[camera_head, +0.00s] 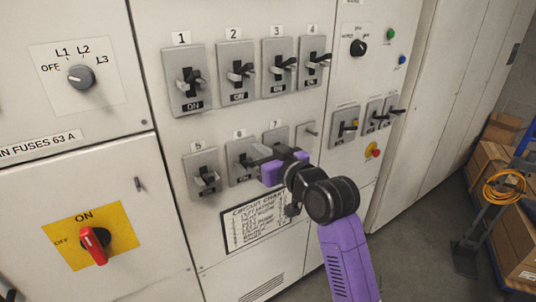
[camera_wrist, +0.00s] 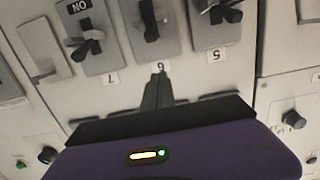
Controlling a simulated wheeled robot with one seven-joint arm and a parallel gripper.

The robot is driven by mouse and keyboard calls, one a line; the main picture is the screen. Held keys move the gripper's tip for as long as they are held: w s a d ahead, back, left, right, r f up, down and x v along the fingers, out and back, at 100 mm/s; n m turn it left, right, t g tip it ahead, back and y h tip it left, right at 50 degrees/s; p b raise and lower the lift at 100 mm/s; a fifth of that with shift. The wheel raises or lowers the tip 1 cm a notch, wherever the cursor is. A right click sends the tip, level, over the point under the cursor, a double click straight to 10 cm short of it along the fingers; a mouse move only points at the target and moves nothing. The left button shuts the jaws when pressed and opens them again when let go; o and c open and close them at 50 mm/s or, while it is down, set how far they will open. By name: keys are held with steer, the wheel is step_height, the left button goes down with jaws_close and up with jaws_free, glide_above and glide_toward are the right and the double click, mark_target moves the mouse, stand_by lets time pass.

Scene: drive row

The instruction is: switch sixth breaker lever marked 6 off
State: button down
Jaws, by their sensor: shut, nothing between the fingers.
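The breaker marked 6 is a grey plate (camera_head: 236,152) in the lower row, between those marked 5 and 7. My gripper (camera_head: 256,161) is shut and empty, in front of its right part, and hides some of its lever. In the wrist view, which is upside down, the 6 label (camera_wrist: 160,68) sits just beyond my fingertips (camera_wrist: 158,80). The dark lever of 6 (camera_wrist: 151,25) stands beyond that label. I cannot tell whether my fingertips touch the panel, or read the lever's position.
Breaker 5 (camera_head: 201,172) is to the left, and breaker 7 (camera_wrist: 85,42) shows an ON label. Several levers marked 1 to 4 are above. A circuit chart (camera_head: 262,222) is below. A red rotary switch (camera_head: 94,244) is at lower left. Boxes (camera_head: 490,165) stand at right.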

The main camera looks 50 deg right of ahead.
mark_target(254, 164)
steer(key=x, duration=0.3)
steer(key=shift+r, duration=0.1)
steer(key=shift+s+a+f+p, duration=0.1)
steer(key=shift+s+f+p, duration=0.15)
steer(key=shift+f, duration=0.7)
steer(key=shift+s+a+f+p, duration=0.15)
steer(key=shift+s+f, duration=0.15)
steer(key=shift+f, duration=0.7)
steer(key=shift+d+f+b, duration=0.1)
steer(key=shift+f+b, duration=0.05)
steer(key=shift+b, duration=0.2)
